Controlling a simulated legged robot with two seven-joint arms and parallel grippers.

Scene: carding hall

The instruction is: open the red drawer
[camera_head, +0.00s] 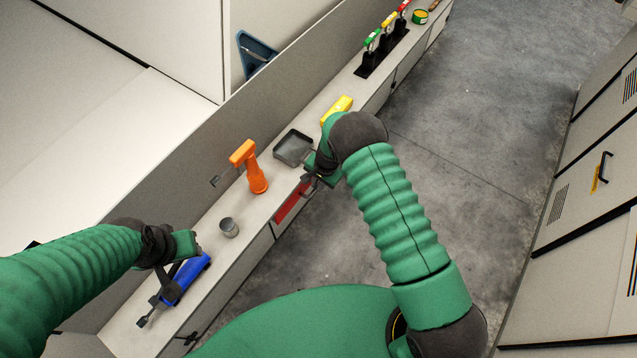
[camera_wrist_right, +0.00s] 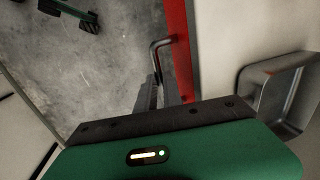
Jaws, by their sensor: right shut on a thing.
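The red drawer (camera_head: 289,207) is set in the front of the long bench, below its top. In the right wrist view its front is a narrow upright red strip (camera_wrist_right: 181,55) beside the pale bench top. A dark bar handle (camera_wrist_right: 158,45) stands out from the red front. My right gripper (camera_head: 311,183) is at the drawer's far end, shut on the handle; its fingers (camera_wrist_right: 158,92) show in the wrist view. I cannot tell whether the drawer stands out from the bench. My left gripper (camera_head: 170,268) is over a blue tool (camera_head: 188,277) on the bench; its jaws are unclear.
On the bench top stand a grey cup (camera_head: 229,228), an orange tool (camera_head: 250,168), a grey metal tray (camera_head: 293,145) and a yellow thing (camera_head: 338,107). Farther off is a black rack (camera_head: 368,66) with coloured-topped tools. The concrete floor (camera_head: 480,130) right of the bench is clear. Pale cabinets (camera_head: 590,180) line the right.

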